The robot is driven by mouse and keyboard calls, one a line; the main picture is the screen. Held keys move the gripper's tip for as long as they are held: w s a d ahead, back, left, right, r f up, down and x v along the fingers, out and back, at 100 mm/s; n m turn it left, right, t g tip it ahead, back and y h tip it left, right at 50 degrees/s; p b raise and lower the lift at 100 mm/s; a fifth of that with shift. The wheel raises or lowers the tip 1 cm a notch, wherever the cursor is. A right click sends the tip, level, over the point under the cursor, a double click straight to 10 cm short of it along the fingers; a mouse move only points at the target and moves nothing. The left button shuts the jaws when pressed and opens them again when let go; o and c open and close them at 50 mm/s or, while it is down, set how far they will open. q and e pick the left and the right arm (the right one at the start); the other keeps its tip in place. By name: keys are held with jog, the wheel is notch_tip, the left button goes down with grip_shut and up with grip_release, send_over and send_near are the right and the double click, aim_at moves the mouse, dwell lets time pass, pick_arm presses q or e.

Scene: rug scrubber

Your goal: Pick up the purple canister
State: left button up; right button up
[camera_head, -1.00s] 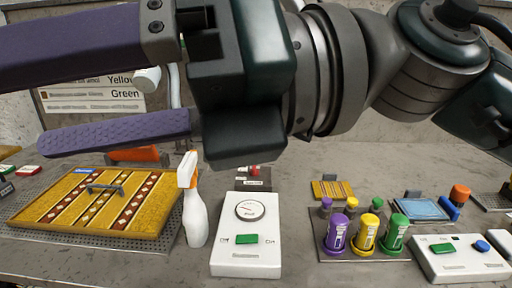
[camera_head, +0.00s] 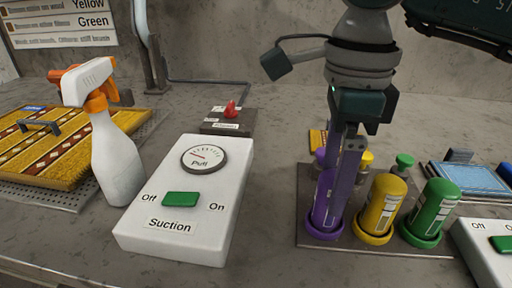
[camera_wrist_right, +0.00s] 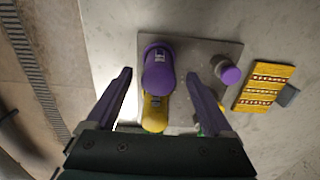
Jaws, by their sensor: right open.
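The purple canister (camera_head: 324,208) stands upright on a grey tray (camera_head: 309,176), at the left end of a row with a yellow canister (camera_head: 382,207) and a green canister (camera_head: 431,210). My right gripper (camera_head: 334,196) points down at the purple canister, and one finger covers part of it in the head view. In the right wrist view the gripper (camera_wrist_right: 160,74) is open, with the purple canister (camera_wrist_right: 158,70) showing between its two fingers and a visible gap on each side. Whether the fingers reach around it is hard to tell. My left gripper is not in view.
A white suction box (camera_head: 192,200) and a spray bottle (camera_head: 113,150) stand to the left. A small purple knob-like piece (camera_wrist_right: 228,73) is on the tray near the right finger. A yellow patterned rug piece (camera_wrist_right: 265,87) lies beside the tray. Another white box (camera_head: 483,245) is at right.

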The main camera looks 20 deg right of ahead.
aim_at(322, 221)
notch_tip(322, 221, down, 5)
jog(key=shift+s+f, duration=0.15)
jog(key=shift+c, duration=0.3)
grip_shut()
dwell(0.5)
